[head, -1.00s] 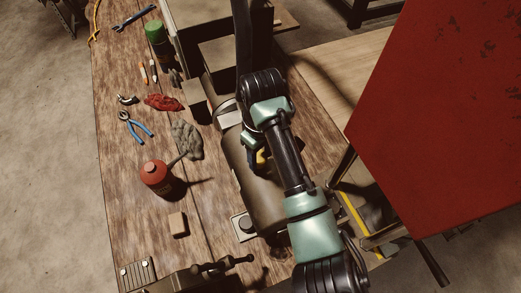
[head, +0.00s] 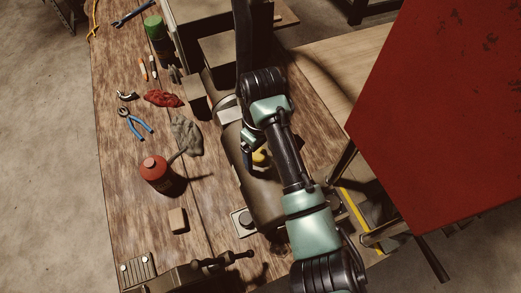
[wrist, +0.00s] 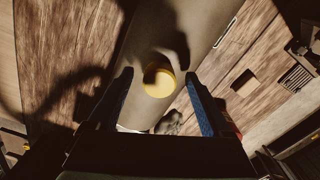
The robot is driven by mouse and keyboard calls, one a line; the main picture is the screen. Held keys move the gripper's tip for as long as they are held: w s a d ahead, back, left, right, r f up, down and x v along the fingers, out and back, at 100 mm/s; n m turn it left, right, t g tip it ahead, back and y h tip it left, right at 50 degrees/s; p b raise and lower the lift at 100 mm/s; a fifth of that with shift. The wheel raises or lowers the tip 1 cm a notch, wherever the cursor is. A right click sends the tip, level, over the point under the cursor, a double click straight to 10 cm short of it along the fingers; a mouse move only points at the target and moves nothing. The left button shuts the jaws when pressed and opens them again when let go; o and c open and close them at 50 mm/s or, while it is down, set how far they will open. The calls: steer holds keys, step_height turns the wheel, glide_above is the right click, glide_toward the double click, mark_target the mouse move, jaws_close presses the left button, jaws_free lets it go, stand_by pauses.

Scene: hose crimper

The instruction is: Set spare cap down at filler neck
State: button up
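A round yellow cap (wrist: 158,82) sits on the dull brown cylindrical tank (wrist: 168,25) in the wrist view. The cap (head: 260,158) also shows in the head view on top of the tank (head: 262,200), close beside my gripper. My gripper (wrist: 159,73) is open, with one blue-padded finger on each side of the cap and visible gaps between. In the head view my gripper (head: 249,153) is partly hidden by my wrist. I cannot see a filler neck apart from the cap; anything under the cap is hidden.
A large red panel (head: 450,110) stands at right.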

steer(key=shift+r, duration=0.1)
steer(key=shift+r, duration=0.35)
step_height(320, 180, up, 12)
steer(key=p, duration=0.2)
stand_by(0.4)
